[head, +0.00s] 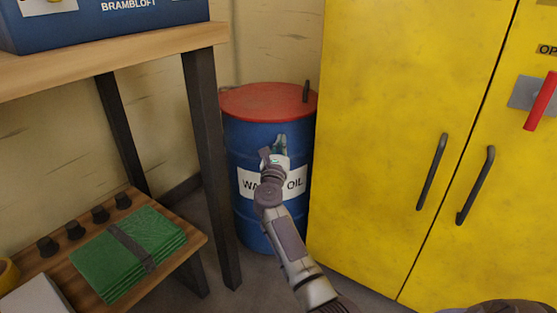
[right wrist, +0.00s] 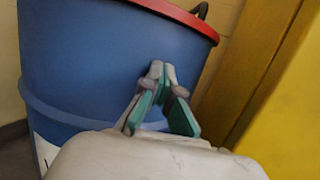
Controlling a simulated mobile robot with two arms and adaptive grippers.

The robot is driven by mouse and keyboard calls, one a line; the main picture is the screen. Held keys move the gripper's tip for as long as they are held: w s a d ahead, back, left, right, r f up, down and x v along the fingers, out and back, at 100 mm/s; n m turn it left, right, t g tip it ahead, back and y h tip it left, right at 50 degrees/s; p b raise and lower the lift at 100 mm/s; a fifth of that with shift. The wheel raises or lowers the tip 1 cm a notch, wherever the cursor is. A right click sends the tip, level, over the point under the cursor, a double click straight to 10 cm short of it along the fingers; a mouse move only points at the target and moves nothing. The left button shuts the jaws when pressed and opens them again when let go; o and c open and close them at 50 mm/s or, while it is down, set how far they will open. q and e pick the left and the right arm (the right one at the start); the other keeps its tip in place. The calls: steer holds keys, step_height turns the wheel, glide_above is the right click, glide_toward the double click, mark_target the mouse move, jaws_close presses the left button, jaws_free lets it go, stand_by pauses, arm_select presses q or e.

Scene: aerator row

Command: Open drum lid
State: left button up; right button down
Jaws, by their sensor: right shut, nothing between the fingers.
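A blue drum (head: 243,140) labelled as waste oil stands in the corner, with a flat red lid (head: 262,101) lying on top. A dark upright handle (head: 306,91) shows at the lid's right edge. My right gripper (head: 280,143) is shut and empty in front of the drum's upper side, below the lid. The right wrist view shows its closed fingers (right wrist: 163,70) against the blue wall of the drum (right wrist: 85,60), with the red rim (right wrist: 178,12) above and the handle (right wrist: 203,9) beyond. I cannot tell whether the fingertips touch the drum. My left gripper is not in view.
A yellow cabinet (head: 385,120) with dark handles stands close on the drum's right. A wooden bench (head: 120,60) with dark legs stands on the left, holding a blue box (head: 110,25). Its lower shelf (head: 190,245) carries a green folded stack (head: 100,265) and several dark knobs.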

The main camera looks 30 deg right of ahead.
mark_target(283, 124)
step_height(283, 124, up, 3)
steer(key=shift+s+r, duration=0.1)
steer(key=shift+r, duration=0.35)
